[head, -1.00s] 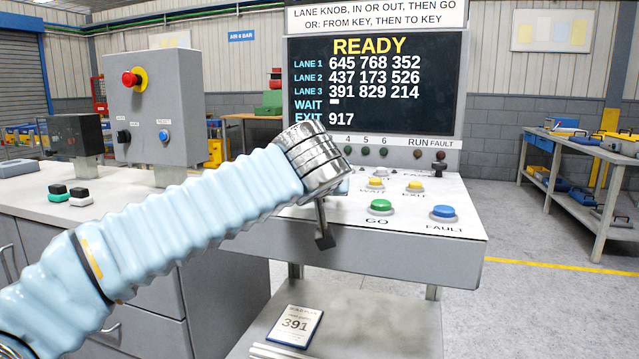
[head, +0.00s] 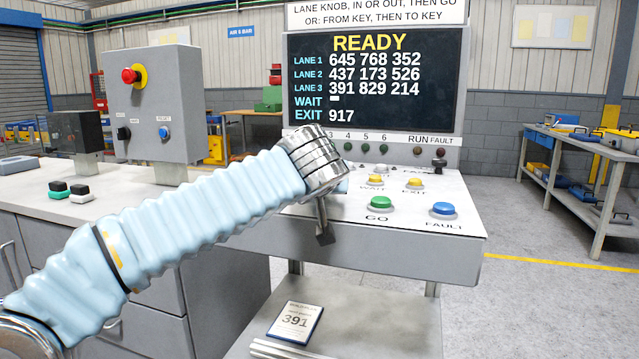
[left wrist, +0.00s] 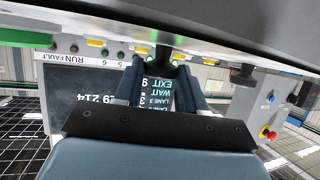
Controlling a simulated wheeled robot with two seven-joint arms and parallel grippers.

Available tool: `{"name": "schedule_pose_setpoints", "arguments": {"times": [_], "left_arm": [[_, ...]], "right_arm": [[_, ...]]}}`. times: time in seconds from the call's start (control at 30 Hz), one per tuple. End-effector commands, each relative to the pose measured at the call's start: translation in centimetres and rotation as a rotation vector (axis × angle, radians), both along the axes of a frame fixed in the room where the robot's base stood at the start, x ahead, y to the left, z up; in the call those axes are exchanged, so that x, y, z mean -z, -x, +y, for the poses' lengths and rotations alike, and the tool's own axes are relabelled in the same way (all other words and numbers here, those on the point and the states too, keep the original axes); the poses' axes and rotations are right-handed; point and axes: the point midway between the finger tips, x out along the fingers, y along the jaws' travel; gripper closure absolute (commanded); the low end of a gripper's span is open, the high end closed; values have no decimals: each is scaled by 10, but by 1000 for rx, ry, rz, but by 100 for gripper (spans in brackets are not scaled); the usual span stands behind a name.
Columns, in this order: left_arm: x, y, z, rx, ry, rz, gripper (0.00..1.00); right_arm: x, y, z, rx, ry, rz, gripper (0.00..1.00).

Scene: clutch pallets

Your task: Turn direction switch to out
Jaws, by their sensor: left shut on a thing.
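The console (head: 400,255) stands in front of me, with green GO (head: 380,203), blue FAULT (head: 443,210) and yellow WAIT and EXIT buttons. In the left wrist view, which is upside down, my left gripper (left wrist: 162,72) has its fingers closed around a dark knob (left wrist: 166,52), which I take for the direction switch. Its label and pointing are not readable. A second dark knob (left wrist: 243,74) stands apart to the right there. My right gripper is not in view.
The display (head: 375,85) reads READY, with three lanes of numbers and EXIT 917. A grey box (head: 155,100) with a red stop button stands on the left bench. A card (head: 295,322) marked 391 lies on the shelf below the console.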

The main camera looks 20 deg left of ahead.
Motion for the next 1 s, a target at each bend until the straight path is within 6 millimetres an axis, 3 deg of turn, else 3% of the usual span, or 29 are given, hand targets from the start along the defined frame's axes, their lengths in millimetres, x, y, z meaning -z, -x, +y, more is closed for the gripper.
{"name": "schedule_pose_setpoints", "arguments": {"times": [0.4,1.0], "left_arm": [[0,1,6,183,2,-1,91],[-1,0,11,501,2,0,91]], "right_arm": [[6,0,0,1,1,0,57],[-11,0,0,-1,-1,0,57]]}}
